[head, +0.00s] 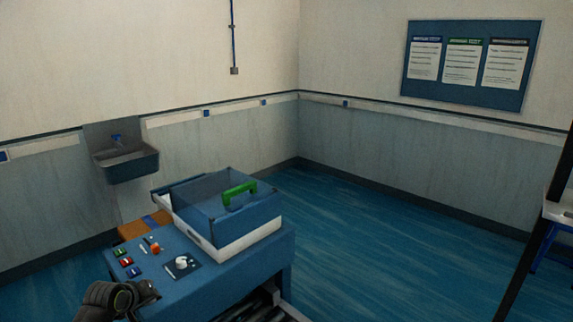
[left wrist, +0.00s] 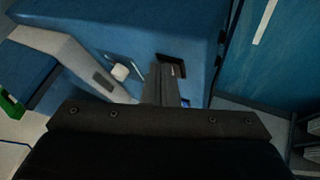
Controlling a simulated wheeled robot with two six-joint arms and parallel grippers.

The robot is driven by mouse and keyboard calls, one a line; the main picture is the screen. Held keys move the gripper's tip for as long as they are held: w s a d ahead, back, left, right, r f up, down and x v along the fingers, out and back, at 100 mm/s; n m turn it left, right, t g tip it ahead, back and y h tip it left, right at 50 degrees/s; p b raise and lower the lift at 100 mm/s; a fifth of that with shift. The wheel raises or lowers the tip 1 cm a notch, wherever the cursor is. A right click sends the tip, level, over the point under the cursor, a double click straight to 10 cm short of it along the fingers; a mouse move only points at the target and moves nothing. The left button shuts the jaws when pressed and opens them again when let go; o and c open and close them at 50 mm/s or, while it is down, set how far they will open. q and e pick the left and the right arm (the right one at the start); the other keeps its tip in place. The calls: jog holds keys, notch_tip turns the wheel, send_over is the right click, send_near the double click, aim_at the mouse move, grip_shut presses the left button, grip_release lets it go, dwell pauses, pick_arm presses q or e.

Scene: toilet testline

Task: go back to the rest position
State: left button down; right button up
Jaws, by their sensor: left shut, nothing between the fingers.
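My left gripper (head: 148,291) shows at the bottom left of the head view, beside the near left edge of the blue console (head: 215,284). In the left wrist view its fingers (left wrist: 166,84) are together and empty, in front of a blue surface. I cannot tell whether they touch that surface. My right gripper is in neither view.
The console top carries coloured buttons (head: 127,261), a dial (head: 182,263) and a clear-lidded box with a green handle (head: 239,189). A sink (head: 130,165) hangs on the left wall. Blue floor (head: 370,250) is clear to the right. A dark post (head: 541,233) stands far right.

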pick_arm(q)
jog(key=s+d+f+m+g, duration=0.1)
jog(key=s+d+f+m, duration=0.2)
jog(key=s, duration=0.6)
jog(key=s+d+f+m+g, duration=0.1)
jog(key=s+d+f, duration=0.35)
jog(key=s, duration=0.55)
jog(key=s+d+r+m+g+y, duration=0.1)
jog(key=s+r, duration=0.1)
jog(key=s, duration=0.9)
jog(key=s+d+r+m+g+y, duration=0.1)
jog(key=s+d+r+m+g, duration=0.1)
jog(key=s, duration=1)
notch_tip(320, 180, down, 27)
jog(key=w+a+b, duration=0.2)
jog(key=b, duration=0.3)
jog(key=s+f+g+b, duration=0.1)
jog(key=s+f+b, duration=0.1)
jog(key=s+f, duration=0.6)
jog(key=s+d+f+g+h+b, duration=0.1)
jog(key=s+f+b, duration=0.1)
jog(key=s+f, duration=0.6)
notch_tip(320, 180, down, 7)
jog(key=shift+s+d+f, duration=0.1)
jog(key=shift+s+d, duration=0.05)
